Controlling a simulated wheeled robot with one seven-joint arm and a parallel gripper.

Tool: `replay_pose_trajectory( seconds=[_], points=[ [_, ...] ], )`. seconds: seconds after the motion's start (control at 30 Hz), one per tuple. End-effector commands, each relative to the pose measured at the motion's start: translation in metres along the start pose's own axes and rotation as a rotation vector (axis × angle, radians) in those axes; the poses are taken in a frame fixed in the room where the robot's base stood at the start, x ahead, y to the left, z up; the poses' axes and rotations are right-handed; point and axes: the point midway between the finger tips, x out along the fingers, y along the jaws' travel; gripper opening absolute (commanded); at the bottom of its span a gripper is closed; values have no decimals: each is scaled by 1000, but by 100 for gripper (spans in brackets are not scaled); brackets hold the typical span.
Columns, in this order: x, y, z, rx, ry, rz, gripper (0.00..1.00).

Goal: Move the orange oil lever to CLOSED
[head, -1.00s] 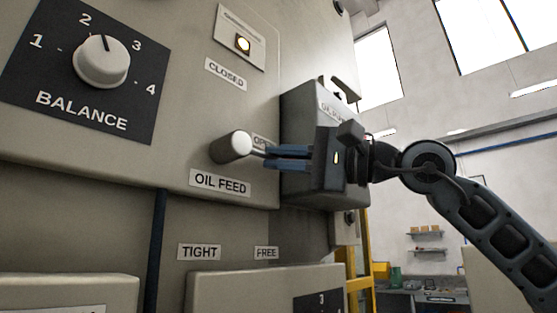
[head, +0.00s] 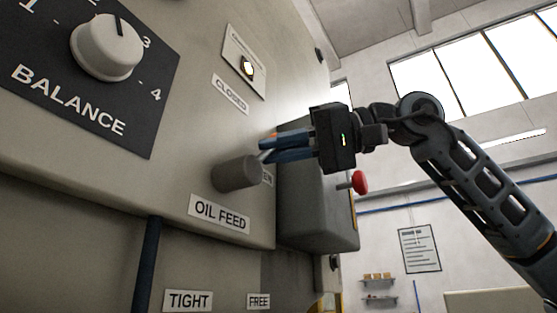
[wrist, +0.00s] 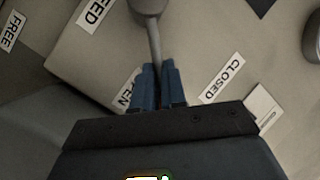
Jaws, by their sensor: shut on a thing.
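The oil feed lever has a grey round hub (head: 236,174) on the panel above the OIL FEED label (head: 219,213). Its thin metal rod (wrist: 154,42) runs from the hub to my gripper (head: 268,152). In the wrist view the blue fingers (wrist: 158,72) are shut on the rod's outer part. I see no orange; the lever's end is hidden between the fingers. The rod points right and slightly up, just above the partly covered OPEN label (head: 267,179). The CLOSED label (head: 230,94) is higher, above the hub; it also shows in the wrist view (wrist: 222,81).
A grey box (head: 312,205) juts out just behind and below my gripper, with a red knob (head: 358,182) at its right. The BALANCE dial (head: 107,46) is at upper left. Space right of the panel is open.

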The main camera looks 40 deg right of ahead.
Motion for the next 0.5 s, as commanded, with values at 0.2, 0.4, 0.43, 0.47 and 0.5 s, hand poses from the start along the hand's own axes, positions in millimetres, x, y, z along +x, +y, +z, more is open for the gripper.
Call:
replay_pose_trajectory(
  seconds=[0.2, 0.4, 0.43, 0.47, 0.5],
  points=[
    [4, -20, -2, -192, -43, 79, 0],
    [8, -33, 1, -356, -79, 148, 0],
    [9, -35, 2, -380, -83, 157, 0],
    [9, -37, 2, -402, -88, 167, 0],
    [10, -39, 3, -431, -94, 179, 0]
  ],
)
